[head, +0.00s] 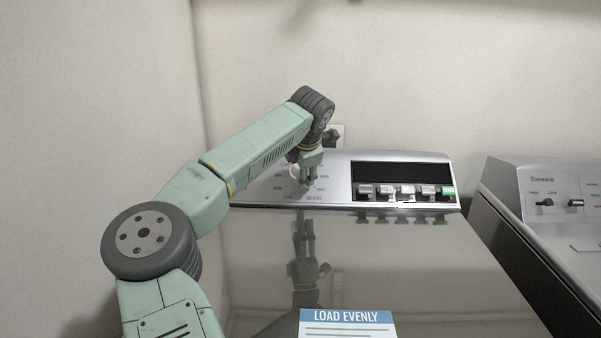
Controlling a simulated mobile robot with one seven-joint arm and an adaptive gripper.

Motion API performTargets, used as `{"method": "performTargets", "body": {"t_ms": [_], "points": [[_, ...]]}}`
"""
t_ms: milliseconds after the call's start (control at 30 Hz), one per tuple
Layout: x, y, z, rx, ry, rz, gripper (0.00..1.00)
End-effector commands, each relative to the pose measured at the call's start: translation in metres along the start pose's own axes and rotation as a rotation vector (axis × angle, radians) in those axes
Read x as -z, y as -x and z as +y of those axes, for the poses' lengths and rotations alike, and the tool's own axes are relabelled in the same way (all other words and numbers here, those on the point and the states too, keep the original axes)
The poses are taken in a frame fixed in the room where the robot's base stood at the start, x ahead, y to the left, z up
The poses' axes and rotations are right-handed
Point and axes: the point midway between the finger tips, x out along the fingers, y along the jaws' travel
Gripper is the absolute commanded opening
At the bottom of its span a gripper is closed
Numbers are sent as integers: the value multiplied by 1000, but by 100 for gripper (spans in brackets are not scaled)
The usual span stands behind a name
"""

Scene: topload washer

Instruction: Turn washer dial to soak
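The washer's control panel (337,190) is a silver sloped strip at the back of the machine. Its dial (292,170) shows only as a pale curved edge with printed labels around it; my gripper covers much of the rest. My gripper (308,185) points down in front of the dial area, its fingers close to the panel. I cannot tell whether the fingers touch the dial or how far apart they are. The dial's pointer and the soak label cannot be read.
The glossy lid (410,270) is shut, with a "LOAD EVENLY" label (346,317). A second machine (560,210) stands right; walls are behind and left.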

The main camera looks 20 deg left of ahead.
Motion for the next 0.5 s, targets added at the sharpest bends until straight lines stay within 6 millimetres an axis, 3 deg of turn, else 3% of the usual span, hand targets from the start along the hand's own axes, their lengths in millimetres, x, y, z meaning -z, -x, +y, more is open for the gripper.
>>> {"method": "performTargets", "body": {"t_ms": [500], "points": [[0, 0, 0, -28, -209, 0, 16]]}}
